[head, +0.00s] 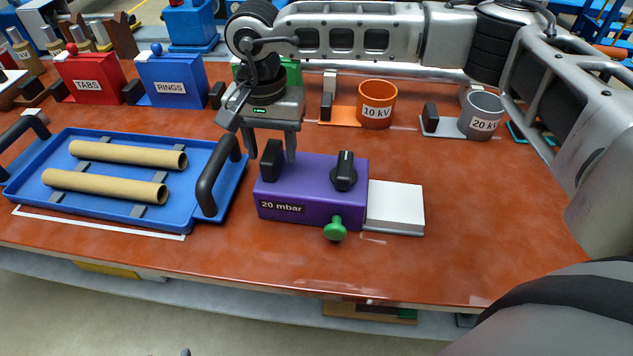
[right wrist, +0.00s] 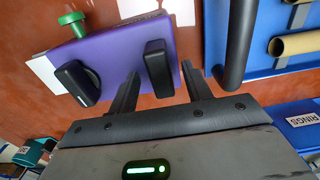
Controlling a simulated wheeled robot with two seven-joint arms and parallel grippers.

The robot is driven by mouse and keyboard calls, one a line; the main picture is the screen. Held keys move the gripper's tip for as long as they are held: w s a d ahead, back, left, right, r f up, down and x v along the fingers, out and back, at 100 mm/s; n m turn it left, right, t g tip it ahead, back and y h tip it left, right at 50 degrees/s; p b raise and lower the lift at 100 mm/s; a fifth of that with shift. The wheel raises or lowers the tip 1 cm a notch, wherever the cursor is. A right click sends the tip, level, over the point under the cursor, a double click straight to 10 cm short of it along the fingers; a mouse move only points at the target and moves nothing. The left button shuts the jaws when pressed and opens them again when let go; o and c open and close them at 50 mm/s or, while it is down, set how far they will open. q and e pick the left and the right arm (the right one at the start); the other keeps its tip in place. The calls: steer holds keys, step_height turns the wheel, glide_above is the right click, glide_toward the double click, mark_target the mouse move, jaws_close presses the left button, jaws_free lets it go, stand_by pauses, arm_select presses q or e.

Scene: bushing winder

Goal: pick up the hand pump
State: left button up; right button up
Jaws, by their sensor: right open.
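The hand pump appears to be the purple box (head: 310,190) labelled "20 mbar", with a black grip block (head: 272,160) at its left, a black knob (head: 344,171) at its right and a green knob (head: 335,229) in front. A white block (head: 394,207) adjoins its right side. My right gripper (head: 271,150) points down over the left part of the box, open. In the right wrist view, the grip block (right wrist: 157,70) stands between the parted fingers (right wrist: 160,80), with a gap visible on both sides. My left gripper is not in view.
A blue tray (head: 122,212) with two tan tubes and black handles lies close left of the box. Behind stand the TABS bin (head: 88,79), the RINGS bin (head: 172,80), an orange 10 kV cup (head: 377,104) and a grey 20 kV cup (head: 481,115). The table's front right is clear.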

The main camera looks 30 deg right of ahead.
steer(key=shift+f, duration=0.85)
jaws_close()
steer(key=shift+r, duration=0.1)
steer(key=shift+r, duration=0.1)
